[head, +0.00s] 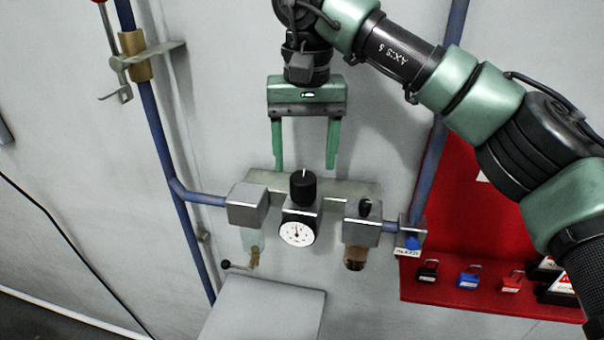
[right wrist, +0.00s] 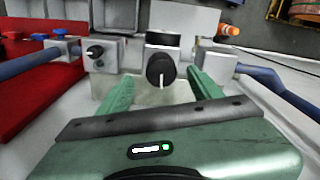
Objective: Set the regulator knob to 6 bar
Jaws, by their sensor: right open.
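The black regulator knob (head: 303,185) stands on top of the metal regulator body, with a white mark on it. A round white gauge (head: 297,232) with a dark needle sits on the front below it; its numbers are too small to read. My right gripper (head: 304,166) is open, pointing down above and behind the knob, its two green fingers apart and empty. In the right wrist view the knob (right wrist: 160,70) shows beyond and between the fingers (right wrist: 155,85), with its white mark visible; I cannot tell that either finger touches it. My left gripper is not in view.
A smaller black knob (head: 365,207) tops the unit to the right. Blue pipes (head: 170,150) run on both sides. A red board (head: 470,230) with several padlocks hangs at the right. A grey box top (head: 265,308) lies below the gauge.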

